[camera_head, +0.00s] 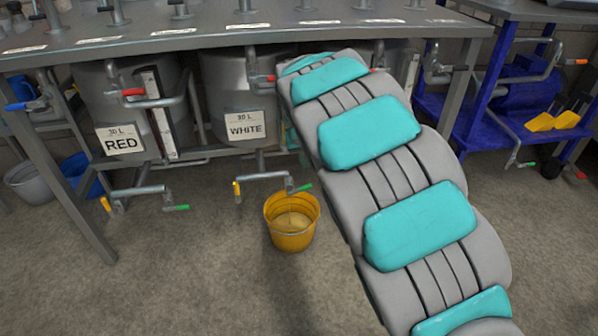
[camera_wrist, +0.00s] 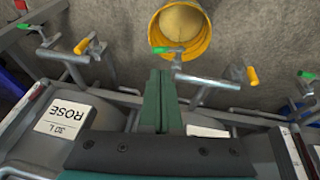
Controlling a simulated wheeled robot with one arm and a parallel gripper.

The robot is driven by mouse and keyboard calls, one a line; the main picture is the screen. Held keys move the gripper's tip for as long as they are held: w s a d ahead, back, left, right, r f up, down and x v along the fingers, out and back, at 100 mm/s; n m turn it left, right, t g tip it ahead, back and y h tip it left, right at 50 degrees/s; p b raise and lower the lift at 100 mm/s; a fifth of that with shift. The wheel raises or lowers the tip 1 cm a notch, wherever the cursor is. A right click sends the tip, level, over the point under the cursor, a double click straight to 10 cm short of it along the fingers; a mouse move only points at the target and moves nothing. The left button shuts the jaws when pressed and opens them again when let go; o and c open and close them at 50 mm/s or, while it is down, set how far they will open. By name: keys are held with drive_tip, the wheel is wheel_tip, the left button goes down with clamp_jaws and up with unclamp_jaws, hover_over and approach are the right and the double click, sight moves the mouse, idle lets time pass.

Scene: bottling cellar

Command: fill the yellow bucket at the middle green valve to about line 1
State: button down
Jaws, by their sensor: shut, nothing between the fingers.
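The yellow bucket (camera_head: 284,240) stands on the floor under the middle green valve (camera_head: 304,188), in front of the WHITE tank. It also shows at the top of the wrist view (camera_wrist: 206,38). A pale yellowish round surface is inside it; I cannot tell whether this is liquid or the bottom, and I can read no line marks. The green handle (camera_wrist: 168,50) overlaps the bucket's near rim in the wrist view. I see no stream from the spout. My gripper (camera_wrist: 160,74) is shut and empty, with its tips just short of the green handle in the picture. In the head view my arm hides it.
A yellow-handled valve (camera_head: 237,190) sits left of the green one on the same pipework. Another green valve (camera_head: 182,207) is under the RED tank (camera_head: 90,95), and one (camera_head: 527,164) is at far right. A table leg (camera_head: 75,190) stands left. The floor in front is clear.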

drive_tip(key=w+a, duration=0.2)
drive_tip(key=b, duration=0.2)
approach(308, 187)
drive_tip(key=a+x, duration=0.1)
drive_tip(key=x, duration=0.5)
drive_tip(key=shift+w+a+f, duration=0.2)
drive_tip(key=shift+w+f, duration=0.05)
drive_tip(key=shift+f, duration=0.05)
drive_tip(key=shift+w+d+f+g+y+p, duration=0.1)
drive_tip(key=shift+d+f+g+y+p, duration=0.15)
drive_tip(key=shift+y, duration=0.45)
drive_tip(key=shift+w+d+f+g+y+p, duration=0.1)
drive_tip(key=shift+d+f+y, duration=0.25)
drive_tip(key=shift+y, duration=0.35)
drive_tip(key=shift+d+f, duration=0.3)
drive_tip(key=shift+f, duration=0.05)
drive_tip(key=shift+r, duration=0.15)
